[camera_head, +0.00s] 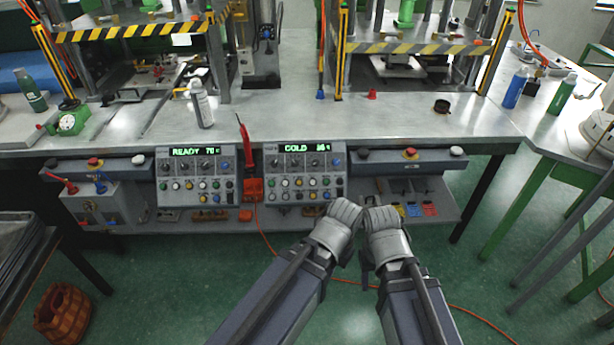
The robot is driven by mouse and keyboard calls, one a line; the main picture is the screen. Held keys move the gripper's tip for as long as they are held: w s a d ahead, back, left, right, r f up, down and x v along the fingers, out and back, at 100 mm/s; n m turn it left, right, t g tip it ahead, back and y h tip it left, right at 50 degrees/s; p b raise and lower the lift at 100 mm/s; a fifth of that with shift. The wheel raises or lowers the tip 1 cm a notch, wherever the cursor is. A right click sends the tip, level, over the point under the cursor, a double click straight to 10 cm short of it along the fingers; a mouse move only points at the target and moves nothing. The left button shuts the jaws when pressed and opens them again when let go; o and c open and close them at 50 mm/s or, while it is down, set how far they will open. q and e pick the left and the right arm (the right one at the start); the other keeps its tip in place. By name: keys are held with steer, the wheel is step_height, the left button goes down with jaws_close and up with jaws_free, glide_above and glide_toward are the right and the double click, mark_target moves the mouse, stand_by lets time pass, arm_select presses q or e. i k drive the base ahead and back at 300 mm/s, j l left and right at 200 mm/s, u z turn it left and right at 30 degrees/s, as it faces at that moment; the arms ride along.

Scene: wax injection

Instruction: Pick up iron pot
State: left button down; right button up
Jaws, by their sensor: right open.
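A small dark round vessel (442,106), possibly the iron pot, stands on the steel workbench (400,118) at the right, in front of the right press. It is too small to identify surely. My left gripper (345,212) and right gripper (380,216) are close side by side in front of the bench's lower shelf, well apart from the dark vessel. My right gripper is open, with nothing visible in it. Whether my left gripper is open or shut does not show.
Two control panels (195,174) (304,172) line the bench front. A side table with bottles (561,94) is at the right. An orange cable (470,312) crosses the green floor.

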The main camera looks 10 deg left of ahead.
mark_target(444, 110)
steer(key=i+l+z, duration=0.2)
steer(key=i, duration=0.25)
steer(key=i+l+z, duration=0.2)
steer(key=i, duration=0.3)
steer(key=i+l+z, duration=0.2)
steer(key=i, duration=0.3)
